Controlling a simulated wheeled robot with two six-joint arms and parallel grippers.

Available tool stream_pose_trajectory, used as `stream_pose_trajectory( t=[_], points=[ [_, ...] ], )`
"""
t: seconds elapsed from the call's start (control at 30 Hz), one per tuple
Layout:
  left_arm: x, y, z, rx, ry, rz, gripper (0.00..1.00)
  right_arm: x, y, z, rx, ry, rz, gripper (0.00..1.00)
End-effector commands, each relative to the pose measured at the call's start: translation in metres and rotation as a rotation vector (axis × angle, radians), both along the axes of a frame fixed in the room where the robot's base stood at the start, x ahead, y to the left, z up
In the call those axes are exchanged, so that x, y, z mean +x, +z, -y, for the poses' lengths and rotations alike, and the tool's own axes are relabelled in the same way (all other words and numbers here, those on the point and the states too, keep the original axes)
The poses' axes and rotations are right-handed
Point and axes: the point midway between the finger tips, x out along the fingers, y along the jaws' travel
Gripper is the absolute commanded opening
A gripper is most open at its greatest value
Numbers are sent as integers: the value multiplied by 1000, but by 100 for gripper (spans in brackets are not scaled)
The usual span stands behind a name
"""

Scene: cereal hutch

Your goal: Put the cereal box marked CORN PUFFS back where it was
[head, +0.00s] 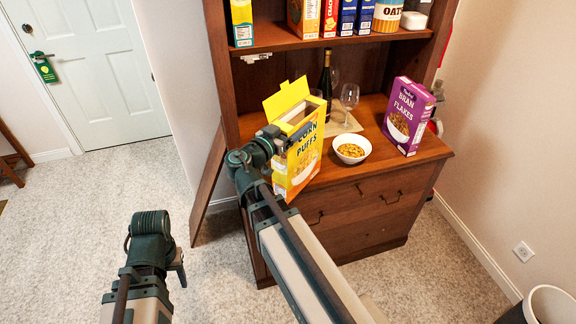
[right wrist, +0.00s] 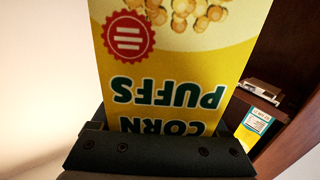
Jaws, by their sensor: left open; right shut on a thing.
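The yellow CORN PUFFS box (head: 304,155) is upright with its top flap open, at the left front of the hutch counter. My right gripper (head: 272,150) is shut on it from the left side. In the right wrist view the box (right wrist: 170,60) fills the middle, its lettering upside down, between the dark jaws (right wrist: 160,135). I cannot tell whether the box touches the counter. My left gripper (head: 172,262) is open and empty, low over the carpet, away from the hutch. The upper shelf (head: 275,38) of the hutch holds a row of packages.
A white bowl of cereal (head: 351,150) stands right of the box, and a purple BRAN FLAKES box (head: 408,116) further right. A wine bottle (head: 326,83) and glasses (head: 349,95) stand behind. The shelf has a gap between a yellow-blue carton (head: 242,22) and the other boxes.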

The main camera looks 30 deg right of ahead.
Motion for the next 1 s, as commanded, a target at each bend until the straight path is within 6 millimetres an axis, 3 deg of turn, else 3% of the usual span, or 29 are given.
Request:
stream_pose_trajectory(
  t=[0.2, 0.43, 0.73, 1.0],
  points=[
    [0, 18, 0, 0, 0, 0, 50, 3, 19, -57, -1, 93, 0, 0],
    [0, 25, 0, 0, 0, 0, 50, 3, 26, -90, 0, 147, -1, 0],
    [0, 25, 0, 0, 0, 0, 50, 6, 25, -93, 0, 156, -1, 0],
    [0, 21, 0, 0, 0, 0, 50, 34, 21, -63, 0, 153, -1, 0]
  ],
)
